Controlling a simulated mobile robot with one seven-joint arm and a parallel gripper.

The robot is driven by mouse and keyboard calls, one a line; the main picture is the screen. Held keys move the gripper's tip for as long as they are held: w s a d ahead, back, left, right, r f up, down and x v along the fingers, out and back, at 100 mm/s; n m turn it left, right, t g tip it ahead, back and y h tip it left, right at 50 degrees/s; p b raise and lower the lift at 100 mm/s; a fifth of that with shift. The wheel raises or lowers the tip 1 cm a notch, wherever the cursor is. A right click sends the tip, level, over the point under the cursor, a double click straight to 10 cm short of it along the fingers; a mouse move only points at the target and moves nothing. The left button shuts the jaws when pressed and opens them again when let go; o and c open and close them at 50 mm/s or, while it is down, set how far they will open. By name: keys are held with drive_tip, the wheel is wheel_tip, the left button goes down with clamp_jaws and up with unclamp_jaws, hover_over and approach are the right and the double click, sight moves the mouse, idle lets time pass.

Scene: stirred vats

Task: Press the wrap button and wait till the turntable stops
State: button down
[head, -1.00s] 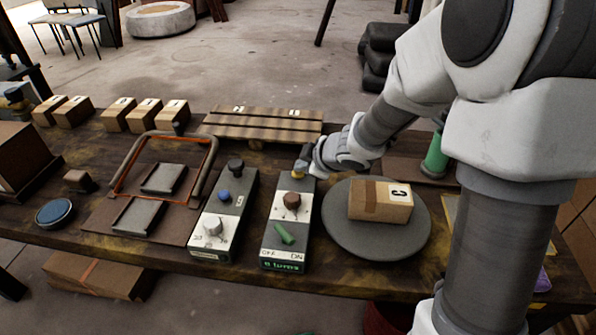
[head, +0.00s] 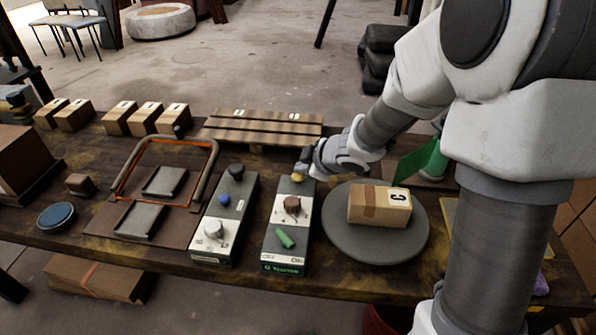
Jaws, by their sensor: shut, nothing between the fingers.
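A green film sheet (head: 415,163) stretches from the green roll (head: 437,158) behind toward the box.
A second control box (head: 222,225) with a blue button stands to the left, beside a sealer frame (head: 160,185). A slatted pallet (head: 262,127) lies behind. Several small cartons (head: 145,117) line the back left. My arm spans the right side.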

drive_tip(key=shift+r, duration=0.4)
drive_tip(key=shift+r+p, duration=0.1)
drive_tip(key=shift+p, duration=0.2)
